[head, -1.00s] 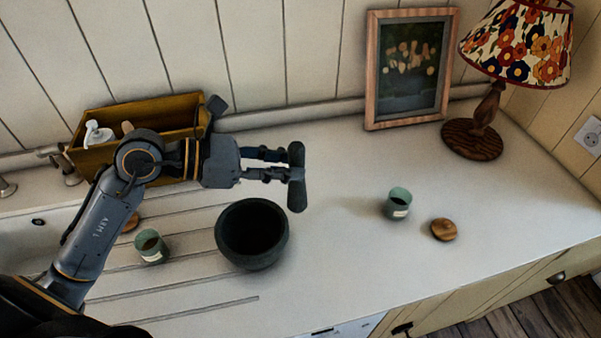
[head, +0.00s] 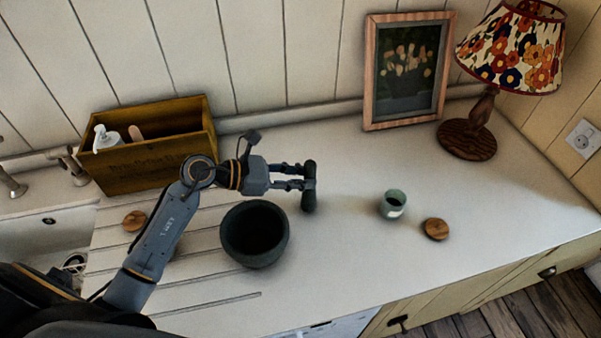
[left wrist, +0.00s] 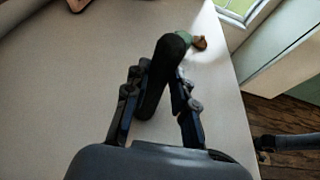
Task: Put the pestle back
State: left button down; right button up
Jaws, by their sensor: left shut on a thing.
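The dark pestle (head: 309,190) is held upright between the fingers of my left gripper (head: 300,182), which is shut on it. The pestle also shows in the left wrist view (left wrist: 165,72), between the two fingers (left wrist: 158,95). The dark stone mortar (head: 254,234) stands on the counter, left of and nearer than the pestle in the head view. Its inside looks dark and empty. The pestle is to the right of the mortar's rim, not over it. I cannot tell whether its lower end touches the counter. My right gripper is not in view.
A wooden box (head: 150,165) with a white dispenser stands at the back left. A green jar (head: 393,204) and a round wooden lid (head: 436,229) are on the right. A framed picture (head: 407,70) and a lamp (head: 480,120) stand behind. Another wooden lid (head: 134,220) lies left.

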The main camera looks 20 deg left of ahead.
pick_arm(q)
jog(key=shift+f, duration=0.1)
jog(key=c, duration=1.5)
grip_release()
jog(key=shift+f, duration=0.15)
jog(key=shift+c, duration=0.2)
jog(key=o, duration=0.4)
jog(key=shift+o, duration=0.2)
jog(key=b+v, duration=0.4)
jog(key=v, duration=0.8)
jog(key=shift+r, duration=0.2)
jog(key=shift+f, duration=0.1)
